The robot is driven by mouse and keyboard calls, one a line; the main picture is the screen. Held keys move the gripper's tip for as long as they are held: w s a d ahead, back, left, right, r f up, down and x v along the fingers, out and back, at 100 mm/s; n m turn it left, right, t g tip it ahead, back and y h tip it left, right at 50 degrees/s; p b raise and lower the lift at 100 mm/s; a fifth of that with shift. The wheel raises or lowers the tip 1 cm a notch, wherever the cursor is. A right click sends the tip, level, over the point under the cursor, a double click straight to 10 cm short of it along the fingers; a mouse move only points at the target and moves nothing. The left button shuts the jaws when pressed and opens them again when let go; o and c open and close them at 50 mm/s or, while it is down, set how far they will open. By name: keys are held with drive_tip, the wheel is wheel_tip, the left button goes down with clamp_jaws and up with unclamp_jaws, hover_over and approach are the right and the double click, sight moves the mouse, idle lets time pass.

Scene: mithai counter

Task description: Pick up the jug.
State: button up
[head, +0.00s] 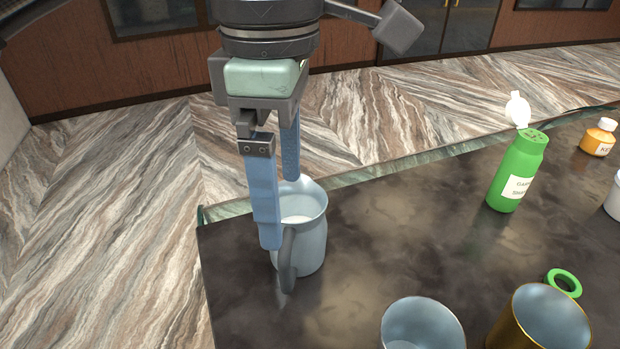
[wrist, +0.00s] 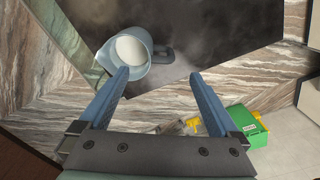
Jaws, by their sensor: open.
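The jug (head: 312,236) is pale blue-grey with a darker handle and stands upright near the left corner of the dark counter. Something white shows inside it. My gripper (head: 280,212) is open and points down at the jug, with one blue finger in front of its left side near the handle and the other behind its rim. In the wrist view the jug (wrist: 130,47) lies just beyond the fingertips (wrist: 159,75), nearer the left finger. Its handle points right, toward the gap. I cannot tell whether a finger touches it.
On the counter (head: 380,240) stand a blue-grey cup (head: 423,327), a gold-rimmed cup (head: 540,322), a green ring (head: 564,282), a green bottle (head: 517,172) and an orange bottle (head: 598,139). The counter between jug and green bottle is clear. A green box (wrist: 247,126) shows in the wrist view.

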sight(289, 267)
drive_tip(key=f, duration=0.4)
drive_tip(key=f+p, duration=0.1)
drive_tip(key=f, duration=0.1)
drive_tip(key=shift+a+f, duration=0.25)
drive_tip(key=shift+f, duration=0.1)
drive_tip(key=shift+s+d+f+p, duration=0.1)
drive_tip(key=shift+d+f+p, duration=0.05)
drive_tip(key=shift+f+p, duration=0.3)
drive_tip(key=shift+d+f+p, duration=0.15)
drive_tip(key=shift+f+p, duration=0.6)
drive_tip(key=shift+f, duration=1.65)
clamp_jaws()
